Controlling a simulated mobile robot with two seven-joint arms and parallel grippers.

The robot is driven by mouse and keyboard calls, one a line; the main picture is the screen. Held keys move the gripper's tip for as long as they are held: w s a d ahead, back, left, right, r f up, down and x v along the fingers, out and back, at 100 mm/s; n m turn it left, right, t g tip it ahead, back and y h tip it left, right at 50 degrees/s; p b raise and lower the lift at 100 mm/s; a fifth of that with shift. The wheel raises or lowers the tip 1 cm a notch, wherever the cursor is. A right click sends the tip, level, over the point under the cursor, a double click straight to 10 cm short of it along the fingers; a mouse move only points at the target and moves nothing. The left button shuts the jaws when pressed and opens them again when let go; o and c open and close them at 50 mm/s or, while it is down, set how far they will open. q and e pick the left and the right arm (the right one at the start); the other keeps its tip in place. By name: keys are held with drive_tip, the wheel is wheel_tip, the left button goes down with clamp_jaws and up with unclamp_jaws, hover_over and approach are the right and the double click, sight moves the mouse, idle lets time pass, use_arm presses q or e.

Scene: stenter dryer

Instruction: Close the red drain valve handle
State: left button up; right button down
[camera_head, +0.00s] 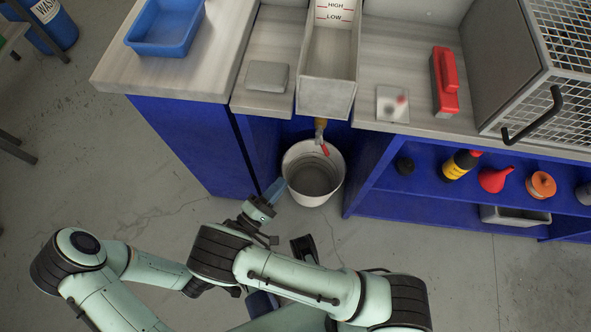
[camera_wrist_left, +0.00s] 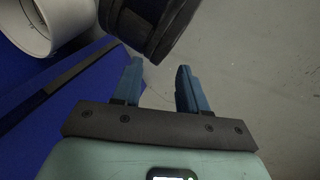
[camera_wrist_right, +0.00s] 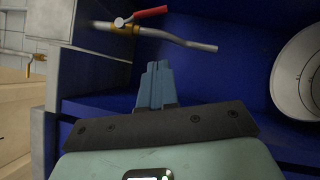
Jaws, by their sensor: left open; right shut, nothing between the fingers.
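The red drain valve handle (camera_head: 325,149) sticks out below the tank's front, above the white bucket (camera_head: 296,160). In the right wrist view the red handle (camera_wrist_right: 150,13) slants up to the right from the brass valve body (camera_wrist_right: 124,28). A bent grey outlet pipe (camera_wrist_right: 190,44) runs right from the valve. My right gripper (camera_head: 274,190) is shut and empty, left of the bucket in the head view. Its fingers (camera_wrist_right: 155,84) point toward the valve, apart from it. My left gripper (camera_wrist_left: 158,88) is open and empty; the right arm mostly hides it in the head view.
The grey tank (camera_head: 326,88) stands between wooden counters above blue cabinets (camera_head: 190,145). In the left wrist view, a dark arm link of mine lies just ahead of the left fingers.

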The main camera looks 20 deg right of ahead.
drive_tip(key=p, duration=0.2)
approach(323, 144)
drive_tip(key=w+d+f, duration=0.2)
drive_tip(key=w+f, duration=0.2)
use_arm(q)
drive_tip(key=s+d+r+g+h+p, duration=0.1)
drive_tip(key=s+d+r+g, duration=0.1)
drive_tip(key=s+r, duration=0.3)
drive_tip(key=shift+s+d+p, duration=0.4)
drive_tip(key=shift+s, duration=0.05)
use_arm(e)
drive_tip(key=d, duration=0.3)
drive_tip(key=shift+s+d+r, duration=0.3)
drive_tip(key=shift+d+r, duration=0.05)
drive_tip(key=shift+d, duration=0.05)
